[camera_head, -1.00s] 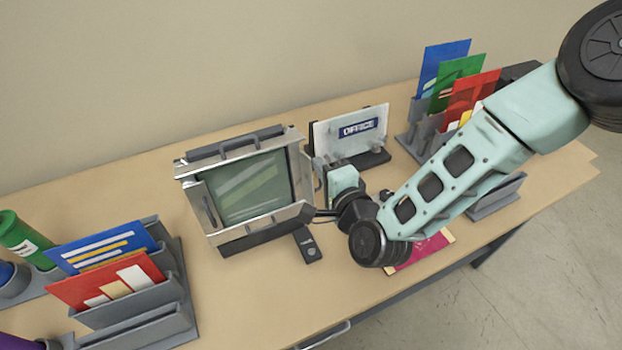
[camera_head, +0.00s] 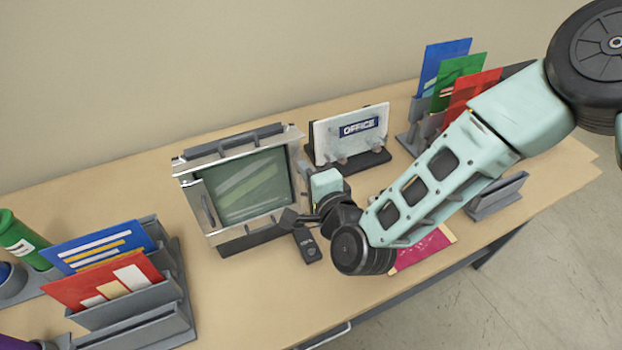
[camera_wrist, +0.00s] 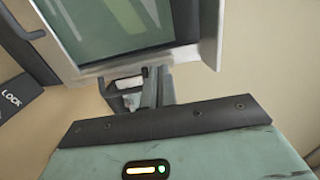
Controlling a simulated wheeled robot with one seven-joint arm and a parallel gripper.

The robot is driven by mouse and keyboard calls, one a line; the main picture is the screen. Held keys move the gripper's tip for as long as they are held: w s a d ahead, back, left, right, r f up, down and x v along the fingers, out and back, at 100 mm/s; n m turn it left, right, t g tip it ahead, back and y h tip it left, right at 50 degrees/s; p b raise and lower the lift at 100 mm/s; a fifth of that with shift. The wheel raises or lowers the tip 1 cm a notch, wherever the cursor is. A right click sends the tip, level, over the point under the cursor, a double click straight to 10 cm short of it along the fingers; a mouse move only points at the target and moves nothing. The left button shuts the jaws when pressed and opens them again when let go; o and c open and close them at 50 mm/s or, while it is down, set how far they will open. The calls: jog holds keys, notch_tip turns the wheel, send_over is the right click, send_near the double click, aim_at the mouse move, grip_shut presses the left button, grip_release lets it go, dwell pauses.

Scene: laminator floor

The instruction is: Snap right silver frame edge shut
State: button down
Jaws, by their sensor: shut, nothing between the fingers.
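The silver frame (camera_head: 254,224) stands tilted on the table around a dark green panel (camera_head: 248,187). Its left silver edge (camera_head: 198,207) juts out at an angle. The right silver edge (camera_head: 294,172) runs beside my arm's end; I cannot tell whether it is fully flush. My gripper (camera_head: 289,218) is at the frame's lower right corner, its fingers shut and empty. In the wrist view the narrow fingers (camera_wrist: 155,86) show just below a silver edge (camera_wrist: 128,64) of the frame, with the panel (camera_wrist: 105,22) beyond. Whether they touch the frame is unclear.
A black lock piece (camera_head: 307,246) lies just below my gripper; its label shows in the wrist view (camera_wrist: 12,103). An office sign (camera_head: 350,132) stands behind right. File holders stand at left (camera_head: 150,300) and right (camera_head: 425,130). A pink booklet (camera_head: 424,248) lies under my arm.

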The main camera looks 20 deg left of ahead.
jog(key=v, duration=0.7)
jog(key=shift+s, duration=0.55)
jog(key=shift+a, duration=0.2)
dwell(0.9)
jog(key=s+d+n+g+h+b, duration=0.3)
jog(key=d+n+h, duration=0.1)
jog(key=d, duration=0.5)
jog(key=s+d+r+n+g+h+b, duration=0.1)
jog(key=s+d+n+g+h+b, duration=0.2)
jog(key=d+n, duration=0.3)
jog(key=s+d+r+n+g+h+b, duration=0.1)
jog(key=s+d+n+g+h+b, duration=0.3)
jog(key=d, duration=1)
jog(key=shift+s+n+h, duration=0.2)
jog(key=shift+n+h, duration=0.1)
jog(key=shift+n, duration=0.7)
jog(key=shift+a, duration=0.1)
